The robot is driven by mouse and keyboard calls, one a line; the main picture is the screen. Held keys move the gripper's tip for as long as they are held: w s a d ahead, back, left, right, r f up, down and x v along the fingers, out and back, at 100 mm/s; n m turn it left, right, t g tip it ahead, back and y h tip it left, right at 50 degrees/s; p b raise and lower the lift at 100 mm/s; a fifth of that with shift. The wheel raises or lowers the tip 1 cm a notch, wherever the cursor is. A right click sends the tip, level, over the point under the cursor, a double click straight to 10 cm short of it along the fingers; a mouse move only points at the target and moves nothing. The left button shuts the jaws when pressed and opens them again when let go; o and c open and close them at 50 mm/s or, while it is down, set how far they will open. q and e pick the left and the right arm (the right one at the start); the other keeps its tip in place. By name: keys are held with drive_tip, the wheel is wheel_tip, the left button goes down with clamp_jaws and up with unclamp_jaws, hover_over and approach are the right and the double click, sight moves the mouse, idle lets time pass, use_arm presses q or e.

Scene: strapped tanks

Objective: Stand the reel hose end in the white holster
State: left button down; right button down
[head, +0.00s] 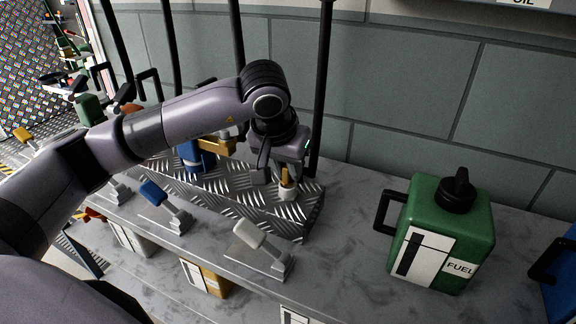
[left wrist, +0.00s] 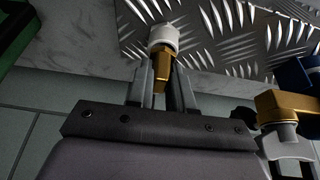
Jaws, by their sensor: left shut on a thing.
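My left gripper (head: 277,174) is shut on the brass hose end (head: 285,174), above the right part of the tread-plate step. The hose end also shows between the fingers in the left wrist view (left wrist: 161,70). A short white cup, the white holster (head: 287,193), stands directly below the fingers on the step. It also shows in the left wrist view (left wrist: 163,37), meeting the tip of the brass piece. I cannot tell how deep the brass sits in it. No hose shows clearly. My right gripper is not in view.
The tread-plate step (head: 262,208) also bears a blue holster (head: 197,158) with a brass fitting (head: 216,145) at its left. A white lever (head: 248,232) and a blue lever (head: 153,192) stand in front. A green fuel can (head: 440,235) stands right. Black posts (head: 321,80) rise behind.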

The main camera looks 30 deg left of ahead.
use_arm(q)
drive_tip(key=shift+f, duration=0.15)
drive_tip(key=c, duration=0.9)
unclamp_jaws()
drive_tip(key=v, duration=0.7)
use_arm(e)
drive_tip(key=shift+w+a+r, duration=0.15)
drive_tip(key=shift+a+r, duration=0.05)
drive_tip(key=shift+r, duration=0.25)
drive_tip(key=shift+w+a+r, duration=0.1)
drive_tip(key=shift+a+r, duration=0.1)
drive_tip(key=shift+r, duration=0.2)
